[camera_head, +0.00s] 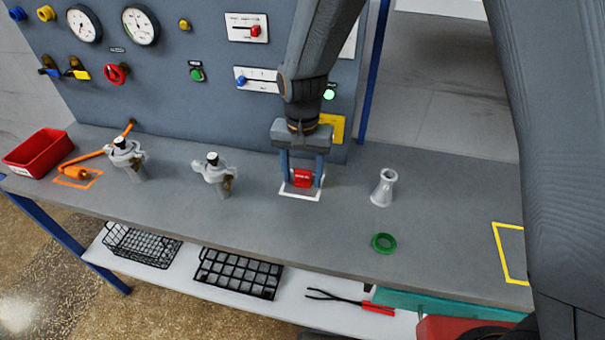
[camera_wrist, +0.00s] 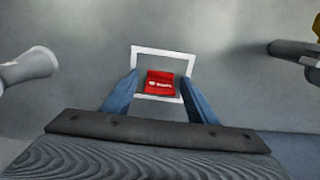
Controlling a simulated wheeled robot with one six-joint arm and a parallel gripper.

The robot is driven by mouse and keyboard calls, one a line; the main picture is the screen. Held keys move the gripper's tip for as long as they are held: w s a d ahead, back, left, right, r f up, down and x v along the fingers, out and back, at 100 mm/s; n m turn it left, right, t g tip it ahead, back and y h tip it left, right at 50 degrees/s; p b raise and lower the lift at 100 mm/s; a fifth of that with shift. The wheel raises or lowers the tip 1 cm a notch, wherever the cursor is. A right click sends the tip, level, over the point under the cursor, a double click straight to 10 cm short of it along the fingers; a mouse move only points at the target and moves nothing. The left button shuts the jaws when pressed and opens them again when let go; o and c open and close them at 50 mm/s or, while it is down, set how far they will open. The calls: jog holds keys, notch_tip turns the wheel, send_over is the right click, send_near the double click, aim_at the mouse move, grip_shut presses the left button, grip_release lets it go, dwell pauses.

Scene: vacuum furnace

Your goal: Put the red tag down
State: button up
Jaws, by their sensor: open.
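The red tag (camera_head: 302,178) is on the grey bench, inside a white square outline (camera_head: 286,192). In the wrist view the red tag (camera_wrist: 160,83) lies within the white outline (camera_wrist: 165,52), with small white lettering on it. My gripper (camera_head: 302,184) points down over the outline, with its two blue fingers apart on either side of the tag. In the wrist view my gripper (camera_wrist: 160,88) shows a gap between each finger and the tag. The lower parts of the outline are partly hidden by the fingers in the wrist view.
A white funnel-like fitting (camera_head: 384,187) and a green ring (camera_head: 384,243) are to the right. Two clamped metal fittings (camera_head: 215,175) (camera_head: 126,157) and a red bin (camera_head: 38,152) are to the left. A gauge panel (camera_head: 200,80) rises behind. A yellow outline (camera_head: 510,254) is at right.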

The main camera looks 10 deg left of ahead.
aim_at(302, 171)
notch_tip(302, 171, up, 12)
jog(key=b, duration=0.2)
jog(key=shift+b, duration=0.4)
jog(key=shift+r, duration=0.1)
